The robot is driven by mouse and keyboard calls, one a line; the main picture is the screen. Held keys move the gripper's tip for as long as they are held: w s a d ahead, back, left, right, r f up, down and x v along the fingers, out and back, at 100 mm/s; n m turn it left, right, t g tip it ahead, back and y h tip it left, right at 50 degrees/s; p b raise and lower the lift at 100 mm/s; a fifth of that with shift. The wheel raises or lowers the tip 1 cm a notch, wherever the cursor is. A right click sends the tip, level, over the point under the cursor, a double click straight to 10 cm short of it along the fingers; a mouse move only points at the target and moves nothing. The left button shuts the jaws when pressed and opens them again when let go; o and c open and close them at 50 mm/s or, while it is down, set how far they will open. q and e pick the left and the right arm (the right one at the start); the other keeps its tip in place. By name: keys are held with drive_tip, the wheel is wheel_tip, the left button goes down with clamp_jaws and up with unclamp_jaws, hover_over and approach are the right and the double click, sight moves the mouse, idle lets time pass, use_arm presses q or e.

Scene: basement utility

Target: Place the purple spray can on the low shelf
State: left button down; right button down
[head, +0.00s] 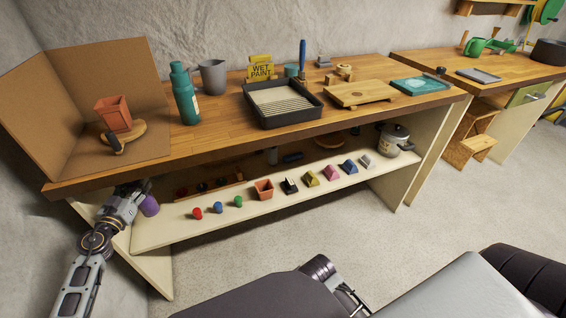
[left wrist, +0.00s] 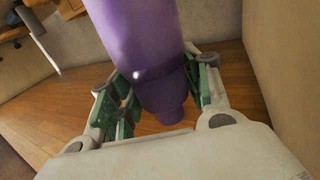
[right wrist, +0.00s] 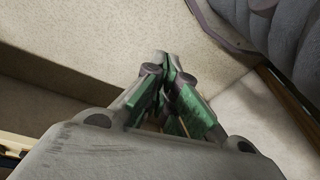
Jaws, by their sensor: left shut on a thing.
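The purple spray can (head: 149,206) is in my left gripper (head: 143,192), at the left end of the low shelf (head: 160,232), under the tabletop. The left wrist view shows the purple can (left wrist: 148,45) between the green-padded fingers of the left gripper (left wrist: 165,88), which are shut on it. In the head view the arm hides part of the can, and I cannot tell whether it touches the shelf. My right gripper (right wrist: 168,72) has its fingers together, with nothing seen between them, above the pale floor.
The shelf carries red (head: 197,213), blue (head: 218,207) and green (head: 238,201) small items, a terracotta pot (head: 264,189), several coloured wedges and a metal pot (head: 394,139). A wooden tray (head: 210,187) lies behind. The shelf's left front is bare. The tabletop (head: 220,122) overhangs the shelf.

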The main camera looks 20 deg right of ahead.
sight(145, 200)
idle(0.5)
